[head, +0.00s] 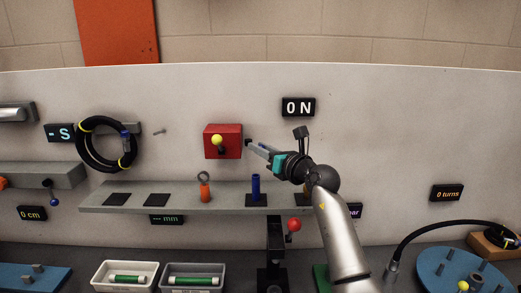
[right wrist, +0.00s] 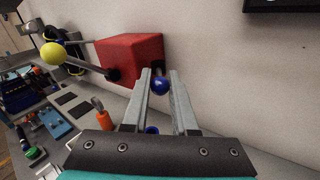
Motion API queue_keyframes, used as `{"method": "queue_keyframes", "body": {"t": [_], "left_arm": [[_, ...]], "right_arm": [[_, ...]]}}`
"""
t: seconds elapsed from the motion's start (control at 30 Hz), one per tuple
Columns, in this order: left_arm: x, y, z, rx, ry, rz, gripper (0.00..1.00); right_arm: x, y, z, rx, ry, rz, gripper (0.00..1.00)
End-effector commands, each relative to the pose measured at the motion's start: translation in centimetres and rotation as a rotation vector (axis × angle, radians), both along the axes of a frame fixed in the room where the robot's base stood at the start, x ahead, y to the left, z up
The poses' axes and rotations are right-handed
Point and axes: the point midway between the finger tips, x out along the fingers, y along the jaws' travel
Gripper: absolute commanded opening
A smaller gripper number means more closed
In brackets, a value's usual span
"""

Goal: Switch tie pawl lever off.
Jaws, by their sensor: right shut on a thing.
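A red box (head: 229,133) is mounted on the pale wall panel under a display reading "ON" (head: 298,107). A lever with a yellow ball (head: 216,140) sticks out of its front; the ball also shows in the right wrist view (right wrist: 53,53), on a grey rod from a dark hub. My right gripper (head: 252,145) is at the box's right side. In the right wrist view its fingers (right wrist: 160,76) are shut on a small blue ball knob (right wrist: 160,86), beside the box. The knob's stem is hidden. My left gripper is not in view.
A grey shelf (head: 180,199) below carries an orange ring-topped piece (head: 205,188), a blue cylinder (head: 256,187) and black pads. A red-ball lever (head: 294,225) stands below the shelf. A coiled black hose (head: 82,146) hangs left. The panel on the right is mostly clear.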

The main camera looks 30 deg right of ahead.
Motion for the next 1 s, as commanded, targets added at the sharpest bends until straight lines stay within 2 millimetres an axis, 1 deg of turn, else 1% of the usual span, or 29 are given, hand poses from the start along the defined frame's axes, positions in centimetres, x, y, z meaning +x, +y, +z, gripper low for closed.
{"method": "queue_keyframes", "body": {"t": [0.03,0.3,0.57,0.67,0.77,0.87,1.0], "left_arm": [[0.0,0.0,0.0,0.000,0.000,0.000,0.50],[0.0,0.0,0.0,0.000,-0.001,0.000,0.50],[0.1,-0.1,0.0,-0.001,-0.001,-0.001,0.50],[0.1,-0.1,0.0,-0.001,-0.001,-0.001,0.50],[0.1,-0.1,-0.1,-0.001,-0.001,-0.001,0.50],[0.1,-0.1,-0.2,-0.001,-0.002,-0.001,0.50],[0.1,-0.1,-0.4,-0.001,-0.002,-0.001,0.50]], "right_arm": [[0.0,-0.1,0.0,-0.001,0.000,-0.001,0.27],[0.0,-0.1,0.0,-0.001,0.000,-0.002,0.56],[-0.1,0.0,0.0,0.000,0.000,-0.002,0.56],[-0.5,-0.1,-0.1,-0.001,0.001,-0.002,0.56],[-1.3,-0.2,-0.1,-0.001,0.002,-0.003,0.56],[-2.7,-0.2,-0.1,-0.004,0.001,-0.002,0.56],[-5.0,-0.3,-0.2,-0.005,0.002,-0.003,0.56]]}}
